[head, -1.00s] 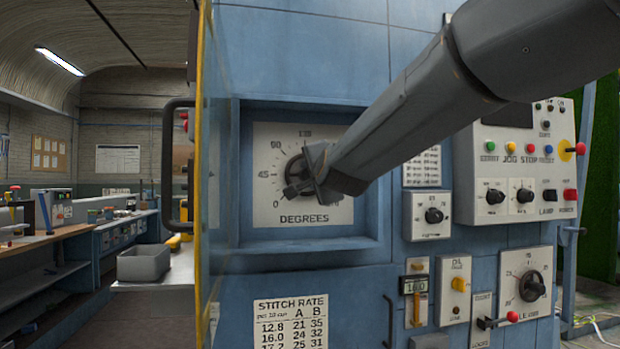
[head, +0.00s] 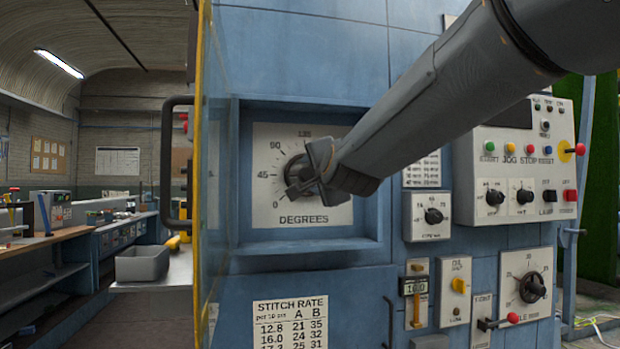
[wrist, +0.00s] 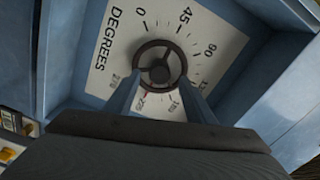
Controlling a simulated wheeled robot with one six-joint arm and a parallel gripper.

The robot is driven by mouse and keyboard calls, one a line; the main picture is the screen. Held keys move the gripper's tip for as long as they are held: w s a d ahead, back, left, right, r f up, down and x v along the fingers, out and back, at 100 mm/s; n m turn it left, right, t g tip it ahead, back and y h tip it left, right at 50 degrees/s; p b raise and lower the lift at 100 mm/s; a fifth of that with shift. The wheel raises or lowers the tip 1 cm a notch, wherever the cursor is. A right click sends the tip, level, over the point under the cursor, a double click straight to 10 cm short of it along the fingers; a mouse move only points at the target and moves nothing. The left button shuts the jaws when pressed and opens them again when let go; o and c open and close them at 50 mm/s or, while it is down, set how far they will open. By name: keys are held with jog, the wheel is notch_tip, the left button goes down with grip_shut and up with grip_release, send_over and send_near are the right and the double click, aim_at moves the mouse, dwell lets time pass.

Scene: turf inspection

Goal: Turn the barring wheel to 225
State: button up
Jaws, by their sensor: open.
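The barring wheel (wrist: 161,64) is a dark round handwheel with three spokes. It sits in the middle of a white dial plate (wrist: 90,75) marked DEGREES, with numbers from 0 upward. In the wrist view a small red mark shows just below the wheel, by the number that looks like 225. My gripper (wrist: 161,80) is open, with one finger on each side of the wheel's lower part. I cannot tell whether the fingers touch the rim. In the head view my gripper (head: 312,172) covers the wheel's right part and the dial's right-hand numbers.
The dial sits in a recess with a blue frame (head: 310,252). To the right are a control panel (head: 520,165) with coloured buttons and several smaller knob plates. A yellow-edged guard (head: 203,150) stands at the left. A grey bin (head: 142,263) lies beyond it.

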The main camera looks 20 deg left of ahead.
jog(key=shift+v, duration=1.85)
